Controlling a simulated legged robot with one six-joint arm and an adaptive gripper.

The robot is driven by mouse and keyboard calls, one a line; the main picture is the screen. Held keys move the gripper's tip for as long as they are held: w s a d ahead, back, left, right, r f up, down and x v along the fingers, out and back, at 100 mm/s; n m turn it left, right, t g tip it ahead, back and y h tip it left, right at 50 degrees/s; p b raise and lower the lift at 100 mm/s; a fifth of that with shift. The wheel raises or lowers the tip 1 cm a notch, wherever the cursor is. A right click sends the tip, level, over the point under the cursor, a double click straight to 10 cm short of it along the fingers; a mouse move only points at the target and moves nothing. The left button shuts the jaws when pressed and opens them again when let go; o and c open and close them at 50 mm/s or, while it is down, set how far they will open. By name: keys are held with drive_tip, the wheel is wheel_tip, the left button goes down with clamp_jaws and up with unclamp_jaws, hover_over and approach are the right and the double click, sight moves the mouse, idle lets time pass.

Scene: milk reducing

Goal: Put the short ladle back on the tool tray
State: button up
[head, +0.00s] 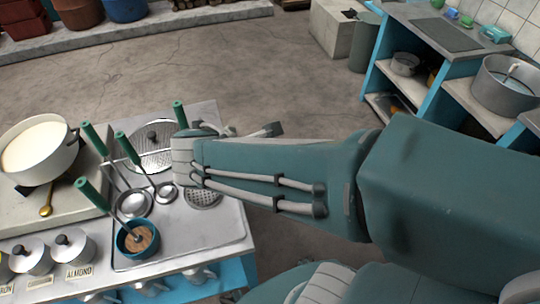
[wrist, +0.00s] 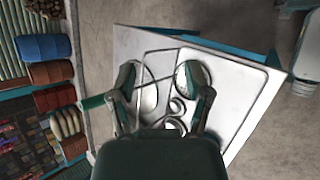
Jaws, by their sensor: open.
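The tool tray (head: 205,232) is a pale metal tray on the counter, and it shows behind my fingers in the wrist view (wrist: 235,75). Two green-handled ladles lie on it side by side, one bowl at the left (head: 136,204) and one at the right (head: 166,192). I cannot tell for sure which is the short ladle. Another green-handled tool (head: 92,194) stands tilted in a small blue cup of brown powder (head: 138,240). My gripper (wrist: 165,92) is open above the tray, its fingers apart. In the head view my arm hides part of the tray's right side.
A perforated skimmer (head: 203,198) and a round strainer (head: 152,158) lie on the tray. A pot of milk (head: 38,150) stands at the left, with lidded canisters (head: 74,247) in front. A blue-framed shelf with a metal pot (head: 505,88) stands at the right. The floor between is clear.

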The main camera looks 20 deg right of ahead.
drive_tip(key=s+d+r+m+g+y, duration=0.1)
drive_tip(key=s+m+y, duration=0.1)
drive_tip(key=s+m, duration=0.3)
drive_tip(key=s+d+r+m+g+y, duration=0.1)
drive_tip(key=s+m, duration=0.4)
drive_tip(key=m, duration=0.7)
drive_tip(key=shift+d+r+y, duration=0.55)
drive_tip(key=shift+d+y, duration=0.25)
drive_tip(key=shift+y, duration=0.3)
